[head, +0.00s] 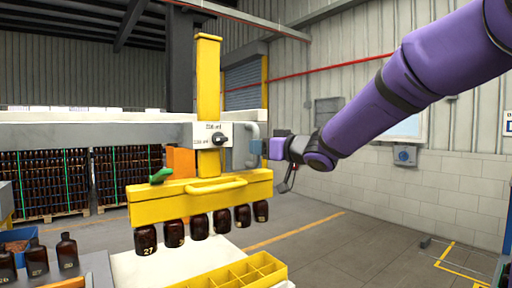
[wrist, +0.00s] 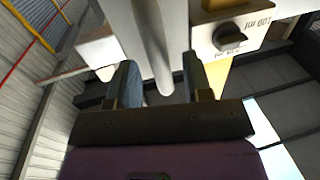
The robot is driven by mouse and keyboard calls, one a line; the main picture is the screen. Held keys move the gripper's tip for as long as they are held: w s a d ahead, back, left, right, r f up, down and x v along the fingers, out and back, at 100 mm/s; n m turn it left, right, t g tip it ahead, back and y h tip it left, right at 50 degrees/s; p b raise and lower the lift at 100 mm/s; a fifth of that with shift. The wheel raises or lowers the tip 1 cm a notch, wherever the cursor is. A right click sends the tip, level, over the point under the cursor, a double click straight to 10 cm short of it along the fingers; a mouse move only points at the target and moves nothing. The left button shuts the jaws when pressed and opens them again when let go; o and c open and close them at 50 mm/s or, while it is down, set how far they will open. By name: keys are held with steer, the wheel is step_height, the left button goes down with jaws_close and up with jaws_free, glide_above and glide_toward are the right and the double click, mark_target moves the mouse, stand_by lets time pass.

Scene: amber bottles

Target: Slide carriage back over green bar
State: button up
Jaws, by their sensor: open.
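The carriage (head: 208,130) is a white block with a black knob on a grey beam (head: 110,135). A yellow column runs through it to a yellow head (head: 200,205), with several amber bottles hanging underneath. A grey handle (head: 252,140) is on the carriage's right side. My gripper (head: 262,148) is at this handle, fingers open. In the wrist view, the handle (wrist: 158,70) runs between the two separated fingers, and I cannot tell whether they touch it. A small green lever (head: 160,175) is on the yellow head. I cannot make out a separate green bar.
A yellow tray with compartments (head: 262,268) lies below the hanging bottles. Loose amber bottles (head: 67,252) stand at the lower left, near a blue bin (head: 17,236). Stacked bottle crates (head: 45,180) are behind. The floor at right is mostly open.

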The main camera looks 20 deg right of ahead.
steer(key=shift+x, duration=1.25)
steer(key=shift+c, duration=0.4)
jaws_close()
steer(key=shift+a, duration=0.1)
